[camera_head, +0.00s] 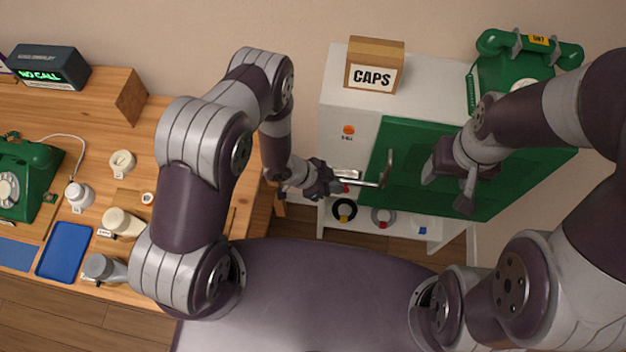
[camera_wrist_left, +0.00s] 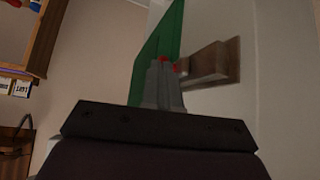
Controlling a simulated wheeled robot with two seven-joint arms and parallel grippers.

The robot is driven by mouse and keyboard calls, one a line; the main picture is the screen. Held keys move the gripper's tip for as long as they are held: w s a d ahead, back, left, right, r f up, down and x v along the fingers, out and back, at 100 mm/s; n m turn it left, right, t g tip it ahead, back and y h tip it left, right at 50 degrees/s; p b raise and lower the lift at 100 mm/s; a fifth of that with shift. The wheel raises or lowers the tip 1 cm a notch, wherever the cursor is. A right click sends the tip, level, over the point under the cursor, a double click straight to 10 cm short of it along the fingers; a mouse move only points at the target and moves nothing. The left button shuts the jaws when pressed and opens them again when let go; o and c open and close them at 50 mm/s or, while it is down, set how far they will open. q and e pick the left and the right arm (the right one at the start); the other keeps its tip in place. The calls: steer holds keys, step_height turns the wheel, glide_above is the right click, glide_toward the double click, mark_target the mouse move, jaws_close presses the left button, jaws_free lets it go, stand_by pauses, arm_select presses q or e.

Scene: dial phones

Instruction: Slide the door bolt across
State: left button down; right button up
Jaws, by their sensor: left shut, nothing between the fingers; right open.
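The green door (camera_head: 420,160) is on a white cabinet (camera_head: 345,105). A pale metal bar (camera_head: 362,180) lies across the door's left edge, beside an upright metal handle (camera_head: 389,166). I take the bar for the bolt, but its details are too small to tell. My left gripper (camera_head: 338,182) is shut and empty at the bar's left end; I cannot tell whether it touches. In the left wrist view its closed fingertips (camera_wrist_left: 165,75) show in front of the green door (camera_wrist_left: 165,40). My right gripper (camera_head: 447,190) is open and empty in front of the door.
A CAPS box (camera_head: 374,65) and a green telephone (camera_head: 515,60) stand on the cabinet. Rings lie on the shelf below the door, including a black ring (camera_head: 344,209). A wooden desk (camera_head: 95,110) with another green telephone (camera_head: 22,185) is at left.

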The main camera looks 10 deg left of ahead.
arm_select(q)
steer(key=v, duration=1.2)
steer(key=shift+a+r, duration=0.15)
steer(key=shift+a, duration=0.05)
